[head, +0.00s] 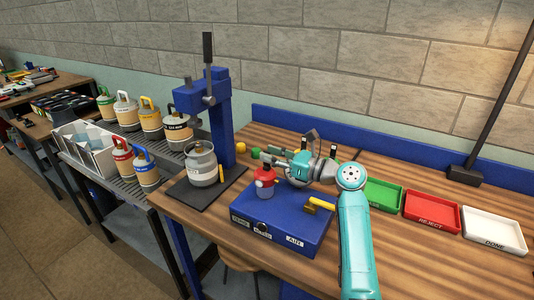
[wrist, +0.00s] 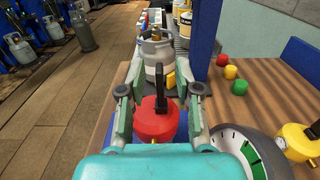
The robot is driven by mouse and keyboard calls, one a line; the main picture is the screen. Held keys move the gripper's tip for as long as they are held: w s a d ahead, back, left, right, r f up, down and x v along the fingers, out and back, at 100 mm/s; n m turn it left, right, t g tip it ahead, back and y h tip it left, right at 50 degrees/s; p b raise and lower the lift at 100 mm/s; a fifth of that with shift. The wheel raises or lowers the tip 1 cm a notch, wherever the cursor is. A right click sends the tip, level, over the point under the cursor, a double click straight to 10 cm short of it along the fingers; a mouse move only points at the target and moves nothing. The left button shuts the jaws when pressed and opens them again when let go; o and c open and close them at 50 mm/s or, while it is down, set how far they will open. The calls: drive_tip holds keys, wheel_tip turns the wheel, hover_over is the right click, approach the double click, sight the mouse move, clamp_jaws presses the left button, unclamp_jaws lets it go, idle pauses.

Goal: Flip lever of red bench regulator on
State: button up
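The red bench regulator (head: 265,179) stands on the blue bench box (head: 260,226), which has labelled plates on its front. In the wrist view the red regulator (wrist: 155,121) sits between my fingers, with its black lever (wrist: 160,86) standing upright. My gripper (head: 272,157) is at the regulator's top from the right in the head view. In the wrist view my gripper (wrist: 159,92) is open, one finger on each side of the lever, with a gap on both sides. The regulator's lower part is partly hidden by my teal wrist.
A yellow regulator (head: 320,204) and a round gauge (wrist: 243,150) are close by on the right. A grey gas bottle (head: 202,167) stands under the blue press (head: 221,118). Green, red and white trays (head: 494,232) lie at the right. Wood is clear in front of them.

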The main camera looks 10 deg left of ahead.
drive_tip(key=shift+x, duration=0.85)
clamp_jaws()
